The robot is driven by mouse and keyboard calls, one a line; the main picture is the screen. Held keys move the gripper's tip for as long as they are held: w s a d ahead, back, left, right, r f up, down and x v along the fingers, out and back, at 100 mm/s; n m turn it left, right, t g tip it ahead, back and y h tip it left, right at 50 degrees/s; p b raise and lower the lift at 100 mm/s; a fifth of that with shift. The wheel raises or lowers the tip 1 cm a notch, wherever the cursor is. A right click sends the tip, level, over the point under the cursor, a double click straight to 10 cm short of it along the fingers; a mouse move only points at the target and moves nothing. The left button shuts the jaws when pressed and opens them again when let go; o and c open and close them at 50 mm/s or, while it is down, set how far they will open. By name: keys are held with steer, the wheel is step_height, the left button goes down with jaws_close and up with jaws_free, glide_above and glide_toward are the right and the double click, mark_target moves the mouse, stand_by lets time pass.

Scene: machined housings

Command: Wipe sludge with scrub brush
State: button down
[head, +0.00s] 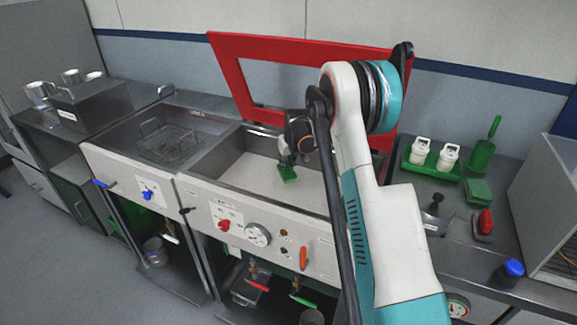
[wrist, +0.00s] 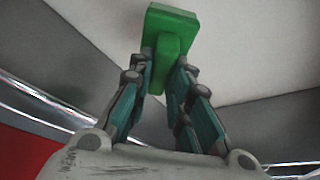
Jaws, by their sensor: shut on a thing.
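My gripper (head: 287,162) is shut on a green scrub brush (head: 288,174) inside the open right-hand tank (head: 240,172). In the wrist view, the brush (wrist: 172,18) is a green block with a stubby green handle, and the handle sits between my two fingertips (wrist: 165,62). The block points away from my gripper toward the pale tank floor. I cannot tell whether it touches the floor. No patch of sludge stands out on the visible floor; my arm hides part of the tank's right side.
A raised red-framed lid (head: 225,65) stands behind the tank. A left tank (head: 195,115) holds a wire basket (head: 168,142). The right counter carries a green tray (head: 412,166) with white containers, a green scoop (head: 482,155), a red-topped brush (head: 484,224) and a blue-capped jar (head: 512,270).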

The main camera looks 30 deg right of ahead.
steer(key=shift+r+p, duration=0.85)
steer(key=shift+r, duration=1.35)
